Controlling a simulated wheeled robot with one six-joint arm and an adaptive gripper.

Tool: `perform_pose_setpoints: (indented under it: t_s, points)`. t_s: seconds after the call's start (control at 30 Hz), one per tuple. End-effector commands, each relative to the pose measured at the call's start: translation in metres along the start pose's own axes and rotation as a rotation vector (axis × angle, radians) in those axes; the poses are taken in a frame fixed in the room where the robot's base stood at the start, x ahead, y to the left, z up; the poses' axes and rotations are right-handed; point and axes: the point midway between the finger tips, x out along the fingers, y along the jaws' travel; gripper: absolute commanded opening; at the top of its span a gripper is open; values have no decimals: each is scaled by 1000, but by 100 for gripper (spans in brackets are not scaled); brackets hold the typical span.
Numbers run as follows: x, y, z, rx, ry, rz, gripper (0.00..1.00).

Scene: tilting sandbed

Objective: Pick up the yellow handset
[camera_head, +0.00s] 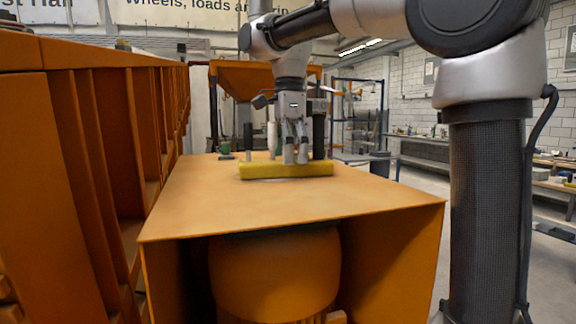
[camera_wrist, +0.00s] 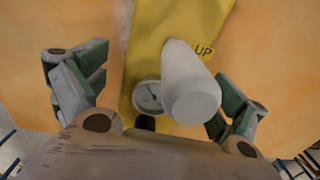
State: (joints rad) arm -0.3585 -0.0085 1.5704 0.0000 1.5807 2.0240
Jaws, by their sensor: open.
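The yellow handset (camera_head: 285,170) lies on the orange tabletop, a long bar running across the head view. In the wrist view the yellow handset (camera_wrist: 150,45) runs from top to bottom between my fingers and carries a black "UP" label. My gripper (camera_head: 296,155) points down at it, open and empty. In the wrist view my gripper (camera_wrist: 163,82) has its green-padded fingers apart, one on each side of the handset. A white cylinder (camera_wrist: 190,85) covers part of the handset there. I cannot tell whether the fingertips touch the table.
A small round gauge (camera_wrist: 148,95) shows beside the white cylinder in the wrist view. A small green object (camera_head: 225,150) stands at the table's back left. The front of the orange tabletop (camera_head: 270,205) is clear. A tall ribbed orange wall (camera_head: 85,130) runs along the left.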

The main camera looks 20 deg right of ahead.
Motion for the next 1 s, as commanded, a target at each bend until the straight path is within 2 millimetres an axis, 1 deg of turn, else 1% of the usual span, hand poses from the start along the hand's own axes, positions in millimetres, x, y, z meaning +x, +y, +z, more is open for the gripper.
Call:
perform_pose_setpoints:
  t_s: [0.07, 0.23, 0.27, 0.3, 0.37, 0.5, 0.6, 0.87, 0.97, 1.0]
  points:
    - [3, 0, 0, 0, -1, -1, 96]
    - [3, 0, 0, 0, -1, -2, 96]
    - [3, 0, 0, 0, -1, -1, 95]
    - [3, 0, 0, 0, -1, -1, 87]
    - [3, 0, 0, 0, -1, -1, 76]
    - [3, 0, 0, 0, -1, -1, 51]
    - [3, 0, 0, 0, -1, -2, 35]
    - [1, 0, 0, 0, -1, -2, 35]
    - [-6, -1, 0, 0, -1, -2, 35]
    - [-10, -1, 0, 0, -2, -4, 35]
